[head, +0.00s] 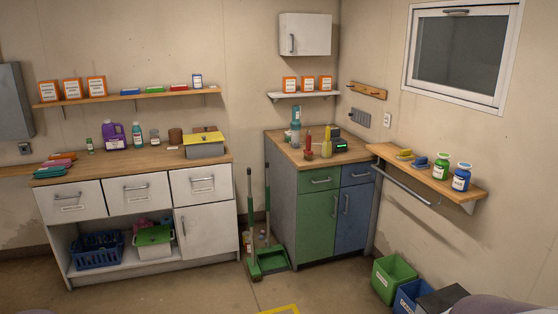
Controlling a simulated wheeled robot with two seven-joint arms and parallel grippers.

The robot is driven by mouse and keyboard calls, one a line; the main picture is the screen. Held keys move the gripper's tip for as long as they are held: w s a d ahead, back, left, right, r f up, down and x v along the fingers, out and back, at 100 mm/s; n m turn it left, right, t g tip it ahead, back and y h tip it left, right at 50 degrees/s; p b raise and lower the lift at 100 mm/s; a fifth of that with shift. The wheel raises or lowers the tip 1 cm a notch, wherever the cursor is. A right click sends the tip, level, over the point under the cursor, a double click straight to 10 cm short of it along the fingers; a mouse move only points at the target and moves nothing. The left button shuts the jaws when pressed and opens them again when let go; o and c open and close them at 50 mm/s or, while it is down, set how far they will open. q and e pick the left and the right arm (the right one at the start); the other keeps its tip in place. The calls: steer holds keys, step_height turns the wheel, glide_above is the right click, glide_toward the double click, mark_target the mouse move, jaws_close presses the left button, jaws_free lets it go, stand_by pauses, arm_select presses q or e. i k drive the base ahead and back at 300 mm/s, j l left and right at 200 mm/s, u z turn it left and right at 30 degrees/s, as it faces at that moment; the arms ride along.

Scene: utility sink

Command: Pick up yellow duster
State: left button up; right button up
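No thing is plainly a yellow duster at this size. A small yellow item (405,154) lies on the wooden shelf at the right, beside a similar blue item (421,162); I cannot tell whether it is a duster, brush or sponge. An upright yellow item (327,145) stands on the corner cabinet near a red one (308,142). A grey box with a yellow lid (205,150) sits on the left counter. Neither of my grippers shows in the head view.
The right shelf (450,186) also holds green and blue jars, with a rail below. Green and blue bins (392,273) stand on the floor beneath. A green broom and dustpan (270,262) lean between the cabinets. The middle floor is mostly clear, with a yellow marking at the bottom.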

mark_target(327, 151)
steer(key=i+j+u, duration=0.1)
steer(key=i, duration=1.05)
steer(key=i+j, duration=0.15)
steer(key=i, duration=0.95)
steer(key=i+l+z, duration=0.2)
steer(key=i+z, duration=0.2)
steer(key=i, duration=0.4)
steer(key=i+z, duration=0.35)
steer(key=i, duration=0.45)
steer(key=i+l+u, duration=0.25)
steer(key=i, duration=0.25)
steer(key=i+l+u, duration=0.25)
steer(key=i+l, duration=0.15)
